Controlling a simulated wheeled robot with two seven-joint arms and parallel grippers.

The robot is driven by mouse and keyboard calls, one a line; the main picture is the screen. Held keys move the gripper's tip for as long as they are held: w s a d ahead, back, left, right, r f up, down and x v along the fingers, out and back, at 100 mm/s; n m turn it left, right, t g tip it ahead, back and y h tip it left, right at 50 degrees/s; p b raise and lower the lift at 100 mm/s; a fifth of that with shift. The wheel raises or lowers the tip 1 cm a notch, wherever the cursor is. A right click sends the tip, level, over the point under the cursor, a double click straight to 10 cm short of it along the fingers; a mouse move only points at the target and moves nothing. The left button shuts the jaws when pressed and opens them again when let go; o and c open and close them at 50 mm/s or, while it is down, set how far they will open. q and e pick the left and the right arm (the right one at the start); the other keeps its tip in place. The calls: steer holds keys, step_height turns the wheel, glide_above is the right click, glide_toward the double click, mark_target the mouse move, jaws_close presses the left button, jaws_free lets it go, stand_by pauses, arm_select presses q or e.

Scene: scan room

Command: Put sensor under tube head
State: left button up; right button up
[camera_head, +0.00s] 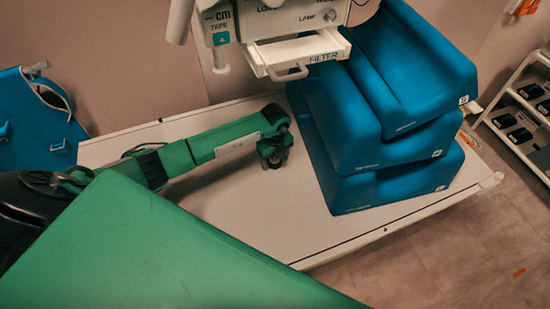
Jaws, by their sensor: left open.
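The white tube head (278,22) shows at the top middle, cut off by the frame edge. It has printed labels, knobs and a drawer marked FILTER, and it stands above the back of the white table. My left gripper (273,152), black at the end of the green arm, is open. It is over the table, below the tube head in the picture and left of the blue cushions. I see nothing in it. I cannot make out a sensor in this view. My right gripper is not in view.
Several blue foam cushions (395,150) are stacked on the right part of the white table (275,218). The table front is bare. A shelf rack (518,138) with black items stands at far right. A blue apron-like item (38,125) hangs at left. A green surface covers the lower left.

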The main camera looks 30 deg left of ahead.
mark_target(275, 160)
arm_select(q)
steer(key=shift+r, duration=0.45)
step_height(275, 160, up, 11)
steer(key=b, duration=0.4)
steer(key=shift+r+b, duration=0.2)
steer(key=shift+b, duration=0.1)
